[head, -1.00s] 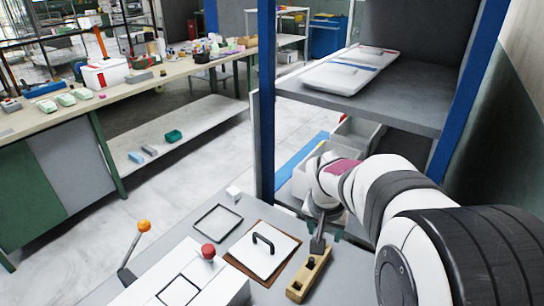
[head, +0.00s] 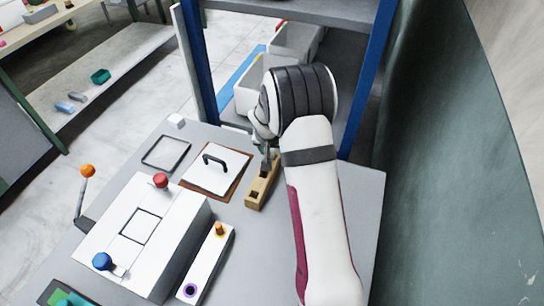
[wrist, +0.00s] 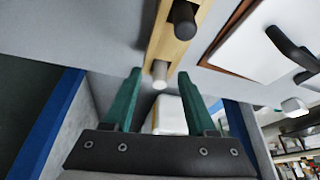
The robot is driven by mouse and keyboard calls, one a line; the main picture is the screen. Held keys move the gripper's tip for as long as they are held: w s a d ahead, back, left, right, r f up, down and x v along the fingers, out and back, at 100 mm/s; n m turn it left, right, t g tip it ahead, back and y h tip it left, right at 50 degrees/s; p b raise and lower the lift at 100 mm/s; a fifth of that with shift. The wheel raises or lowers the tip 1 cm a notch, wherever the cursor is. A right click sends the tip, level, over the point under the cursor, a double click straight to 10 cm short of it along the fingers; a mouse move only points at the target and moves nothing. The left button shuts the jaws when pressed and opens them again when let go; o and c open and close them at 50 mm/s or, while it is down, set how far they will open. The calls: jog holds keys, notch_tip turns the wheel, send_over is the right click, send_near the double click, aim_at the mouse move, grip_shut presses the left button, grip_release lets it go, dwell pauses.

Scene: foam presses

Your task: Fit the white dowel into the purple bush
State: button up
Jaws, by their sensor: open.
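The white dowel (wrist: 160,72) stands in a wooden block (wrist: 168,45), near one end of it, in the wrist view. The block also shows in the head view (head: 258,192). My gripper (wrist: 160,85) is open, with its green fingers on either side of the dowel's line and apart from it. In the head view my arm mostly hides the gripper and the dowel at the block's far end. The purple bush (head: 190,291) is a ring around a dark hole near the front end of a narrow white bar (head: 206,264).
A black dowel (wrist: 184,20) stands in the same block. An orange peg (head: 220,229) stands in the white bar. A handled white plate (head: 215,173), an empty frame (head: 166,153) and a white box with red (head: 160,181) and blue (head: 102,261) knobs lie to the left.

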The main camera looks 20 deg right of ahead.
grip_shut()
dwell(0.4)
